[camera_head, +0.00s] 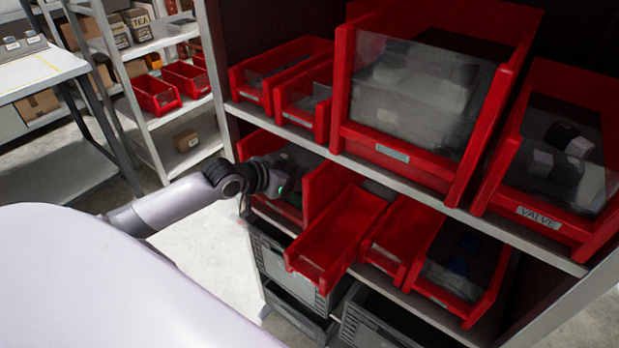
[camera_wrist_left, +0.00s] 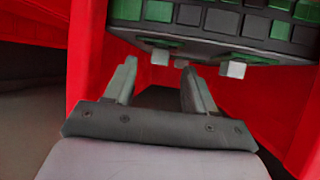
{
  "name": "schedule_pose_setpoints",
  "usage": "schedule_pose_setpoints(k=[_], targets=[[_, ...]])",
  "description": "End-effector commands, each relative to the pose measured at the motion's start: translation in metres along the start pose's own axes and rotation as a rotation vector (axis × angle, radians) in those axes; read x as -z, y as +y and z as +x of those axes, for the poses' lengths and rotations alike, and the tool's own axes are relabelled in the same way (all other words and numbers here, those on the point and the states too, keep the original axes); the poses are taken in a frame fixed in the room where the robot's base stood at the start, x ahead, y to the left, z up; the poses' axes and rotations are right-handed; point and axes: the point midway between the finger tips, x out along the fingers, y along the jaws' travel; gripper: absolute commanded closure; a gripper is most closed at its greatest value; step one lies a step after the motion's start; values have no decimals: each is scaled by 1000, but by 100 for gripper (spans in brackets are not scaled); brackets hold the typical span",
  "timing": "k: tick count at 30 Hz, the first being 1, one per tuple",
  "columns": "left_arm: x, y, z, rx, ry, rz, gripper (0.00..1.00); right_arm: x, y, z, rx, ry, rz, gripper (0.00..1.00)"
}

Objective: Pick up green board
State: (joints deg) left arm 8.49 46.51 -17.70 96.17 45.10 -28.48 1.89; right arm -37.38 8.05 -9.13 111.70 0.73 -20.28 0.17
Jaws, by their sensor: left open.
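The board (camera_wrist_left: 215,28), dark with green squares and pale stubs on its near edge, fills the top right of the left wrist view. My left gripper (camera_wrist_left: 160,82) is open, with both fingers pointing toward the board's near edge and nothing visible between them. In the head view my left gripper (camera_head: 284,188) reaches into a red bin (camera_head: 322,187) on the lower shelf. The board cannot be made out clearly there, as the gripper and bin walls hide much of the inside. My right gripper does not show.
Red bin walls flank the gripper closely. A pulled-out red bin (camera_head: 338,238) stands to its right. The upper shelf (camera_head: 408,180) runs above, bearing a large clear-fronted bin (camera_head: 400,152) and a VALVE bin (camera_head: 540,217). Grey crates (camera_head: 275,262) sit below. Floor at left is open.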

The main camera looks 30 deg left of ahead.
Motion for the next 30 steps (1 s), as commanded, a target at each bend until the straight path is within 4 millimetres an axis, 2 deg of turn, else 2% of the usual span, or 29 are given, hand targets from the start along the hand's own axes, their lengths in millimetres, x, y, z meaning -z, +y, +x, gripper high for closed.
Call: schedule_pose_setpoints(k=[6,15,16,20,21,30], targets=[[0,0,21,-1,2,-2,45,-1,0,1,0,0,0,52],[0,0,24,-1,1,0,45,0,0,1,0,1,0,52],[0,0,24,-1,1,0,51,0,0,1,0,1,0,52],[0,0,24,0,1,0,94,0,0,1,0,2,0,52],[0,0,24,0,0,0,100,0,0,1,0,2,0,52],[0,0,23,0,0,1,100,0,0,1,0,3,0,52]])
